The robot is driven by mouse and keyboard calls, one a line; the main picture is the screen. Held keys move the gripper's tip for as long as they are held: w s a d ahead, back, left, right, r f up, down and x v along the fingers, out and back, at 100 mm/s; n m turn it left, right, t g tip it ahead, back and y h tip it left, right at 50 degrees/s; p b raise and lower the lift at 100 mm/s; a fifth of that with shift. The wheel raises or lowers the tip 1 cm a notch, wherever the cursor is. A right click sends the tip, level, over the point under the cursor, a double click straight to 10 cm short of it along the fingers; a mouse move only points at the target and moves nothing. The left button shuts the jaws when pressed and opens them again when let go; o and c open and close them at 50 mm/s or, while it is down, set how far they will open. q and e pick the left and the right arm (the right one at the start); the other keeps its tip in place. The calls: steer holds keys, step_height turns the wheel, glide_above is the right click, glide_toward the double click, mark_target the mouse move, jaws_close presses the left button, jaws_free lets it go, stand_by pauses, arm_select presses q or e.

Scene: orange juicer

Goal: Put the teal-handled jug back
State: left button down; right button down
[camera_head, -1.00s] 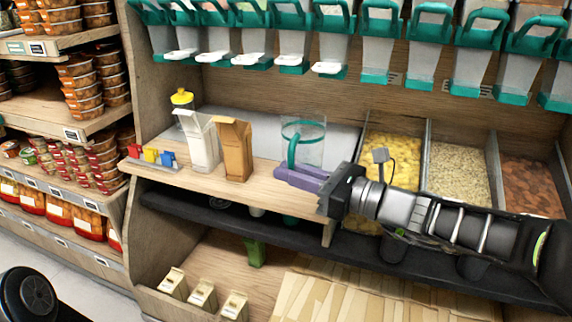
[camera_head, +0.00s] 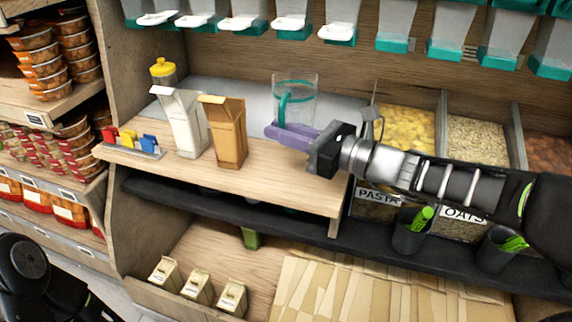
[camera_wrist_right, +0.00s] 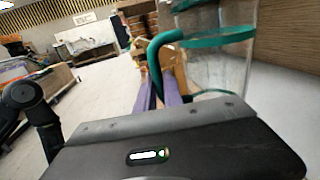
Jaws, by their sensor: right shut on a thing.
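The teal-handled jug (camera_head: 308,98) is clear, with a teal band and a teal handle (camera_head: 283,104). It is upright behind the right part of the wooden shelf. My right gripper (camera_head: 285,134) reaches in from the right and is shut on the handle. Whether the jug's base rests on anything is hidden behind the fingers. My left gripper is not in view.
A white carton (camera_head: 183,125), a brown carton (camera_head: 227,130) and a yellow-capped bottle (camera_head: 163,73) stand left of the jug. Coloured clips (camera_head: 135,142) are at the shelf's left end. Teal-based dispensers (camera_head: 445,50) hang above. Bins of pasta (camera_head: 403,130) and oats (camera_head: 476,140) lie right.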

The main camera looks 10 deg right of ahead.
step_height(320, 180, down, 2)
steer(key=shift+f, duration=0.2)
steer(key=shift+r, duration=0.1)
step_height(320, 180, down, 5)
steer(key=b, duration=0.2)
steer(key=shift+b, duration=0.35)
steer(key=c, duration=1.9)
jaws_free()
steer(key=shift+f, duration=0.2)
steer(key=shift+c, duration=0.2)
steer(key=o, duration=0.5)
